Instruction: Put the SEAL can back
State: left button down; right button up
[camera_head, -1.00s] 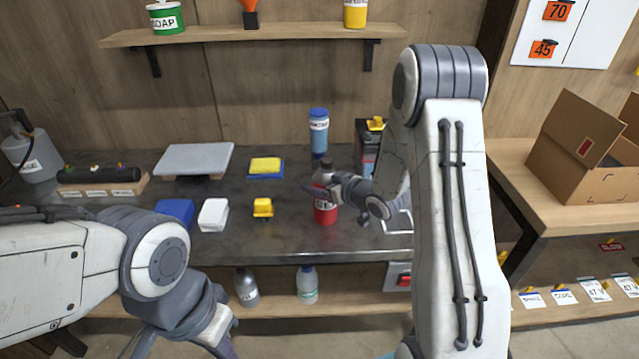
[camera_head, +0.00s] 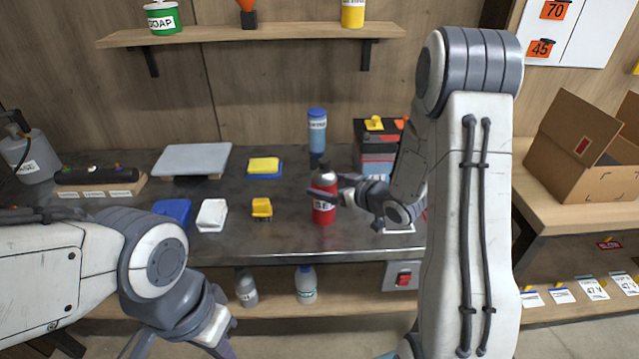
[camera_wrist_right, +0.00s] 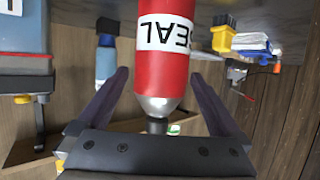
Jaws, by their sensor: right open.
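The SEAL can (camera_head: 324,209) is red with a silver shoulder and dark cap. It stands upright on the dark workbench top (camera_head: 270,240). In the right wrist view the SEAL can (camera_wrist_right: 166,70) shows upside down, with its white label facing the camera. My right gripper (camera_head: 326,194) is open at the can's upper part. In the wrist view the fingers of the right gripper (camera_wrist_right: 160,78) lie on either side of the can with gaps between. My left gripper (camera_head: 222,346) is at the bottom edge, partly cut off, its jaws unclear.
A blue bottle (camera_head: 317,135) stands behind the can, and a battery-like box (camera_head: 376,165) stands behind to the right. The bench in front of the can is clear.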

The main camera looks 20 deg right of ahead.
jog(key=v, duration=0.7)
jog(key=shift+a, duration=0.35)
jog(key=s+a+n+g+h, duration=0.1)
jog(key=s+a+g+h, duration=0.45)
jog(key=a, duration=0.75)
jog(key=s+a+r+n+g+y, duration=0.1)
jog(key=s+a+g, duration=0.2)
jog(key=s, duration=0.8)
jog(key=s+a+r+n+g, duration=0.1)
jog(key=s+a+g, duration=0.3)
jog(key=s, duration=0.7)
jog(key=shift+s+r+y, duration=0.2)
jog(key=shift+r+y, duration=0.15)
notch_tip(320, 180, up, 6)
jog(key=p, duration=0.6)
jog(key=shift+r, duration=0.15)
jog(key=shift+d, duration=0.1)
